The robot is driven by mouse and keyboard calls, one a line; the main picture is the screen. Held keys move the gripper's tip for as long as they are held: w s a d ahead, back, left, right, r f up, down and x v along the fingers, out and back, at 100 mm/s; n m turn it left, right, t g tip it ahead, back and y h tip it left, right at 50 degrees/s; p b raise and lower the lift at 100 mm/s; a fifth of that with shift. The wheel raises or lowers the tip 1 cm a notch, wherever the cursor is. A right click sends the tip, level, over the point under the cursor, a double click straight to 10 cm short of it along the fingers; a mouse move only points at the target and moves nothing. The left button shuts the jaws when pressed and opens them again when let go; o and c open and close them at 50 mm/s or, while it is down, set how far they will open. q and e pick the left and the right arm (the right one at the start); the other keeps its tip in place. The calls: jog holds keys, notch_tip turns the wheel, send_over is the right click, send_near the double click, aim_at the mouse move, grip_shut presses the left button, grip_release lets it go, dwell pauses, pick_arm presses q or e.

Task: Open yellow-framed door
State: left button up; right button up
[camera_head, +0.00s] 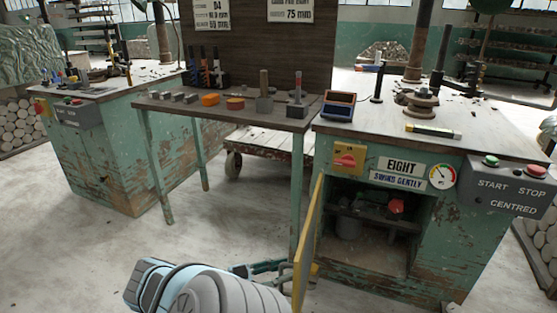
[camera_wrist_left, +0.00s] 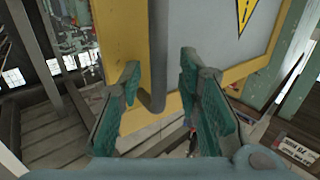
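The yellow-framed door (camera_head: 309,240) stands swung outward from the cabinet under the right bench, seen almost edge-on in the head view. In the left wrist view its yellow frame (camera_wrist_left: 123,38) and grey panel (camera_wrist_left: 206,22) fill the upper part. A dark grey bar handle (camera_wrist_left: 158,55) runs down the frame. My left gripper (camera_head: 284,268) is at the door's outer edge. In the left wrist view my left gripper (camera_wrist_left: 160,78) is open, with one finger on each side of the handle's lower end and small gaps visible. My right gripper is out of view.
The open cabinet (camera_head: 365,255) shows a dark shelf and a red knob (camera_head: 396,206). A control box (camera_head: 508,187) juts out at right. A narrow table (camera_head: 225,115) with thin legs stands left of the door. Bare floor (camera_head: 90,250) lies at left.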

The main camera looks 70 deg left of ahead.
pick_arm(q)
jog(key=s, duration=1.2)
